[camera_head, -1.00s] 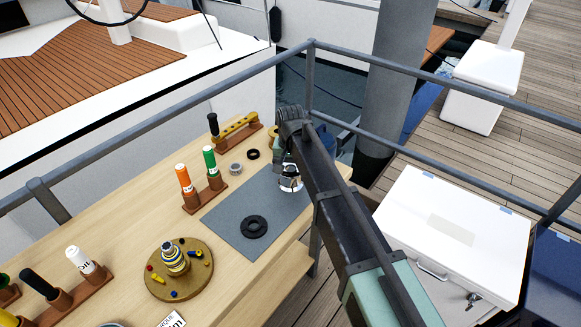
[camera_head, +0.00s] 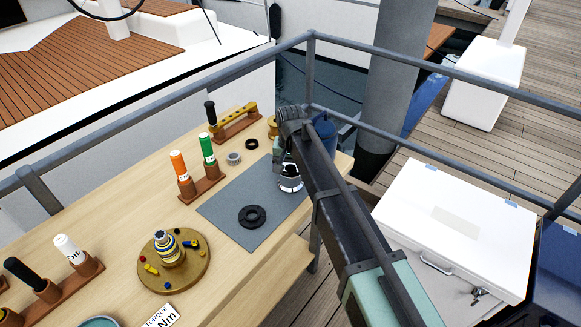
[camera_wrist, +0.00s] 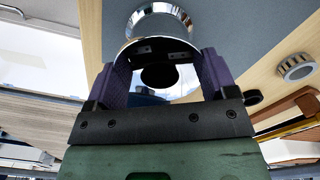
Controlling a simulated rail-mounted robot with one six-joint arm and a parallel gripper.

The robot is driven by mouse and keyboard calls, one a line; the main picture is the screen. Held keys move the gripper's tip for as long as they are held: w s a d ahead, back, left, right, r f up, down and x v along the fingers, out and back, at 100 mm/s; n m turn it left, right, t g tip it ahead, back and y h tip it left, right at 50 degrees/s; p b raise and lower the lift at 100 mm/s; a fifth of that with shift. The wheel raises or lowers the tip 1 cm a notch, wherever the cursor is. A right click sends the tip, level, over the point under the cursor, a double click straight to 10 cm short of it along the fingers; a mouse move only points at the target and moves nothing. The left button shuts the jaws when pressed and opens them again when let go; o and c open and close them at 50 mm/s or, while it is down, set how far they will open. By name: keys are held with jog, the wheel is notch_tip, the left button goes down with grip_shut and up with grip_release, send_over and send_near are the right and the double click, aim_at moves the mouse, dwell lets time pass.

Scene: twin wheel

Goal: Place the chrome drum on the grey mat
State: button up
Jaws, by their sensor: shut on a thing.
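The chrome drum (camera_head: 290,186) is a small shiny cylinder at the far right part of the grey mat (camera_head: 222,207) in the head view. My gripper (camera_head: 287,168) is shut on it, pointing down, with the arm covering its right side. In the wrist view the drum (camera_wrist: 160,20) shows its bright rim between the two purple fingers of my gripper (camera_wrist: 160,72), with the mat (camera_wrist: 222,22) behind it. I cannot tell whether the drum touches the mat. A black ring (camera_head: 252,216) lies flat on the mat, left of the drum.
The mat lies on a wooden bench (camera_head: 215,265). Green (camera_head: 208,150) and orange (camera_head: 179,168) bottles stand in a holder at its left. Metal railing (camera_head: 180,98) runs behind.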

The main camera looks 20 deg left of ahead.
jog(key=shift+f, duration=0.2)
jog(key=o, duration=1.7)
jog(key=shift+r, duration=0.1)
notch_tip(320, 180, up, 11)
jog(key=p, duration=1)
jog(key=s+d, duration=0.5)
jog(key=d, duration=0.8)
jog(key=s+d+m, duration=0.1)
jog(key=s+d, duration=0.5)
jog(key=d, duration=0.7)
jog(key=s+d+m, duration=0.1)
jog(key=s+d, duration=0.5)
jog(key=d, duration=0.6)
jog(key=shift+s+d, duration=0.2)
jog(key=shift+d, duration=0.2)
